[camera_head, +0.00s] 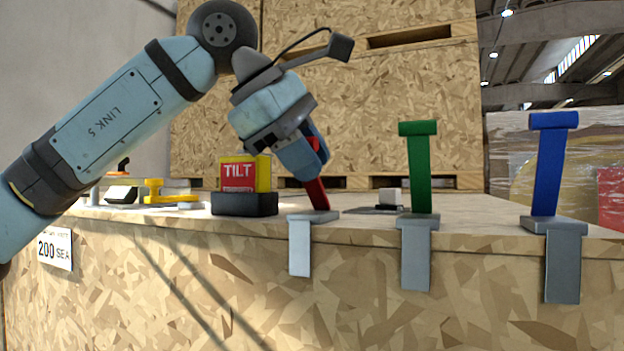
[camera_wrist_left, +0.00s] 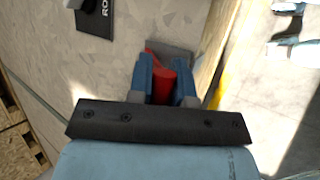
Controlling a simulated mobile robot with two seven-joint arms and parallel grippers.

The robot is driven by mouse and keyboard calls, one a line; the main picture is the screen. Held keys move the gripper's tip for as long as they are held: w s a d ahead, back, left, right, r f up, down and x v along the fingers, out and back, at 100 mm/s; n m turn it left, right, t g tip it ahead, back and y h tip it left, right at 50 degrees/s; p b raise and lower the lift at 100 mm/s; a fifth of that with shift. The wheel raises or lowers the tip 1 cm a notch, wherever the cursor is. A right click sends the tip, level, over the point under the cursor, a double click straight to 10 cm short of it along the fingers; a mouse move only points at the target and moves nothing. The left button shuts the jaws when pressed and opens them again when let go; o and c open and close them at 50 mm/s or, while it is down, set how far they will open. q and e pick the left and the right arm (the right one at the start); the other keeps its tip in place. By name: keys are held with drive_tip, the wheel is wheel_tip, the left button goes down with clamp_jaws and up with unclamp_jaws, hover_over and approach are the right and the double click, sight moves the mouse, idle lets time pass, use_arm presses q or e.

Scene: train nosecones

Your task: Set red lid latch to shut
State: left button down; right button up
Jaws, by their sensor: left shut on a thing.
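The red lid latch (camera_head: 316,194) stands on its grey base at the front edge of the wooden crate lid, left of two other latches. It leans up and to the left into my left gripper (camera_head: 313,165). In the left wrist view the red latch (camera_wrist_left: 163,82) sits between the two blue fingers (camera_wrist_left: 165,80). My right gripper is not in view.
A green latch (camera_head: 419,170) and a blue latch (camera_head: 550,165) stand upright to the right on the same edge. A red and yellow TILT box (camera_head: 242,175) is close to the left. Yellow and dark items (camera_head: 160,192) lie farther left. Large wooden crates (camera_head: 370,110) rise behind.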

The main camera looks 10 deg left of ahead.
use_arm(q)
drive_tip(key=f+t+b, duration=0.1)
drive_tip(key=s+f+t+b, duration=0.1)
drive_tip(key=b, duration=0.1)
drive_tip(key=shift+s+a+h+b, duration=0.25)
drive_tip(key=shift+h+b, duration=0.05)
drive_tip(key=shift+h, duration=0.1)
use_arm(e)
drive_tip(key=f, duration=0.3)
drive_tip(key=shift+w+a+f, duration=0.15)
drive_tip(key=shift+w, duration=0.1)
use_arm(q)
drive_tip(key=shift+f+m, duration=0.25)
drive_tip(key=shift+m, duration=0.05)
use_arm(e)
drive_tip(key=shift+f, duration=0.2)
use_arm(q)
drive_tip(key=c, duration=1.1)
unclamp_jaws()
drive_tip(key=shift+s, duration=0.1)
drive_tip(key=shift+o, duration=0.2)
drive_tip(key=shift+r, duration=0.1)
drive_tip(key=v, duration=1.4)
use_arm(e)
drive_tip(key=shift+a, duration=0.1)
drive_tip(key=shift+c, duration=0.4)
